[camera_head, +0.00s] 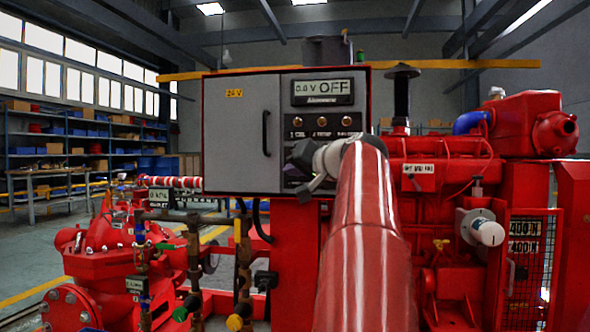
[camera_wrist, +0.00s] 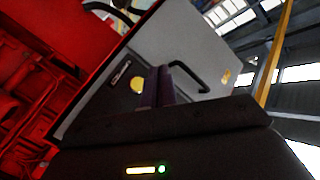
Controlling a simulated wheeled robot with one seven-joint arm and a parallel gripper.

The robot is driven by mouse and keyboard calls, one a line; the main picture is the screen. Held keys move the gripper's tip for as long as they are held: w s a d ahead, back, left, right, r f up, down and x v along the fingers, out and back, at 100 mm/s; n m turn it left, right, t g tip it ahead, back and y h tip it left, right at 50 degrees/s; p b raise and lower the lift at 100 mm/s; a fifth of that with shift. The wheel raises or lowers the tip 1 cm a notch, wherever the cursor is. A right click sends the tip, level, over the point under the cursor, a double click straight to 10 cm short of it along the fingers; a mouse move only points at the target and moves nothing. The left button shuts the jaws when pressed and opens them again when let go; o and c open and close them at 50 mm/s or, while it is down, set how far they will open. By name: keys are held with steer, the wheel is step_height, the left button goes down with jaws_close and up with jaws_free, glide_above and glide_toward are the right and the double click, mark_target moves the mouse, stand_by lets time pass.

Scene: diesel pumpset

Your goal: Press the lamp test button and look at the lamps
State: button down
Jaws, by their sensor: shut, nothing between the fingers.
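The grey control cabinet (camera_head: 242,130) has a black panel at its right with a display (camera_head: 322,92) reading "0.0 V OFF". Below the display is a row of three small round amber lamps (camera_head: 322,122); none clearly glows. My gripper (camera_head: 300,156) is in front of the panel's lower part, below the lamps, and my arm hides much of that area. In the wrist view the shut fingers (camera_wrist: 164,87) point at the black panel, beside a yellow round piece (camera_wrist: 137,85). I cannot tell whether that is the button or a lamp, or whether the fingertips touch the panel.
The cabinet door has a black handle (camera_head: 265,133), also close beyond the fingers in the wrist view (camera_wrist: 190,76). A red engine (camera_head: 450,215) with a white filter (camera_head: 487,232) stands at the right. Red pump pipework (camera_head: 100,245) stands at the lower left.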

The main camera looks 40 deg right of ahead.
steer(key=shift+w+d, duration=0.1)
steer(key=w+d+p, duration=0.5)
steer(key=d, duration=0.1)
steer(key=shift+w+d, duration=0.25)
steer(key=shift+p, duration=0.35)
stand_by(1.7)
steer(key=shift+w+d, duration=0.3)
steer(key=shift+w+d+p, duration=0.25)
steer(key=shift+d+p, duration=0.05)
steer(key=shift+d, duration=0.05)
stand_by(0.7)
steer(key=shift+a, duration=0.1)
steer(key=shift+s+a+b, duration=0.55)
steer(key=shift+b, duration=0.1)
